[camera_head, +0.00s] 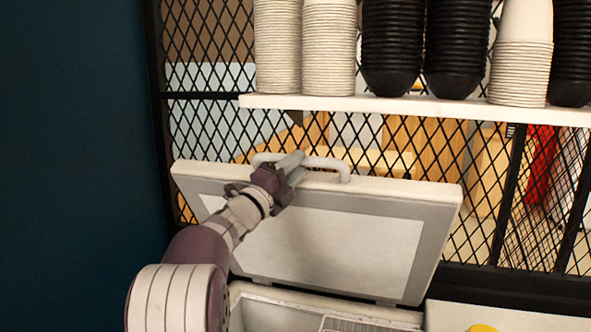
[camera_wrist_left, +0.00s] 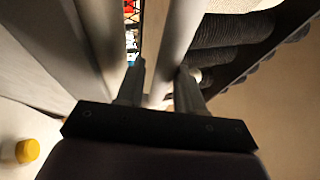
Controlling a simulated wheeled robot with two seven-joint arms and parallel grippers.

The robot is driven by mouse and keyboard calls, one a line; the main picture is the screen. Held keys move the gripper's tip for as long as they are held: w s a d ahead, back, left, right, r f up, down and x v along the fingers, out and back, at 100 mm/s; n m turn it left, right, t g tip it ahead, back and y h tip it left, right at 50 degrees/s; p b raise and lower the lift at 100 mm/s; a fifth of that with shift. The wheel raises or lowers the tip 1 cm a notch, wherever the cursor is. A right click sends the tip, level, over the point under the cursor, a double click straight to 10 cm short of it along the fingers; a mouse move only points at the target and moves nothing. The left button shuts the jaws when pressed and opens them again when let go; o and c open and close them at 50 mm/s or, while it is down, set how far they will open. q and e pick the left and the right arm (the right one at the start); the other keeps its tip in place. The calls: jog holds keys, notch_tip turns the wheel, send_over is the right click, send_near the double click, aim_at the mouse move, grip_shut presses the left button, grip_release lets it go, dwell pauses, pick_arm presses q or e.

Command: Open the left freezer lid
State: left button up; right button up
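The left freezer lid (camera_head: 330,243), a white-rimmed grey panel with a pale inner face, stands raised and leaning back above the freezer (camera_head: 270,304). Its pale bar handle (camera_head: 328,163) runs along the top edge. My left gripper (camera_head: 291,167) is at the left-middle part of this handle, its arm crossing in front of the lid's left side. In the left wrist view, the two fingers (camera_wrist_left: 160,82) lie on either side of the handle bar (camera_wrist_left: 178,45) and appear closed on it; the exact contact is partly hidden. My right gripper is not in view.
A black mesh partition (camera_head: 215,125) stands behind the lid. A white shelf (camera_head: 420,105) with stacked pale and black cups hangs above it. A white counter (camera_head: 530,318) with a yellow object (camera_head: 481,328) lies at lower right. A dark wall is at left.

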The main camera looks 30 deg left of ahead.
pick_arm(q)
jog(key=shift+d, duration=0.1)
jog(key=b+v, duration=0.5)
jog(key=v, duration=0.7)
jog(key=shift+s, duration=0.3)
jog(key=shift+f, duration=0.15)
